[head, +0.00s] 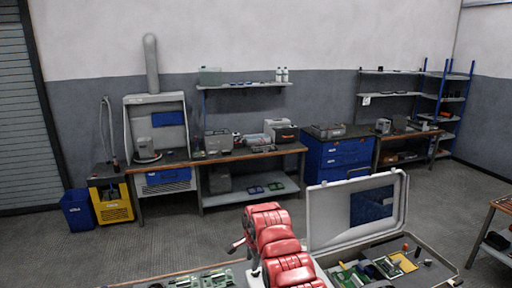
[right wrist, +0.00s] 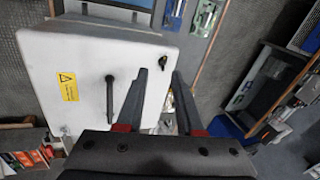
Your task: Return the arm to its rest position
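My right arm (head: 275,245), red and light grey, rises from the bottom middle of the head view. Its gripper is hard to make out there. In the right wrist view my right gripper (right wrist: 159,78) shows two dark fingers with red at their bases. They stand apart with nothing held between them. Beyond them is a white box-like panel (right wrist: 85,70) with a yellow warning label and a dark handle. I cannot tell whether the fingers touch it. My left arm and left gripper are not in view.
An open grey case (head: 355,215) holding circuit boards and small parts stands right of my arm. A bench with green boards (head: 200,278) lies at the bottom. Workbenches (head: 250,154) and a blue drawer cabinet (head: 340,155) line the back wall. The floor between is clear.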

